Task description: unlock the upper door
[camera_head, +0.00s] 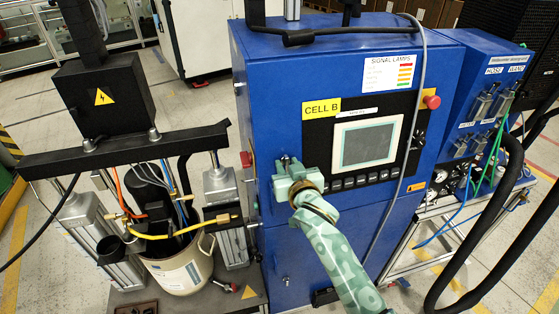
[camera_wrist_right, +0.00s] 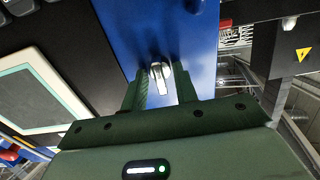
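The blue cabinet (camera_head: 250,110) marked CELL B stands in the middle of the head view, with its upper door on the front. In the right wrist view a small silver lock handle (camera_wrist_right: 161,77) sits on the blue door face (camera_wrist_right: 137,30). My right gripper (camera_head: 289,165) is up against the left side of the door front in the head view and hides most of the lock there. In the wrist view its two dark green fingers (camera_wrist_right: 163,88) stand apart, one on each side of the handle, with a gap showing. My left gripper is not in view.
A screen panel (camera_head: 366,144) with a row of buttons and a red knob (camera_head: 431,102) are right of the gripper. A grey cable (camera_head: 415,120) hangs down the cabinet front. The drum pump with its drum (camera_head: 181,266) stands close on the left. Black hoses (camera_head: 480,262) loop at the right.

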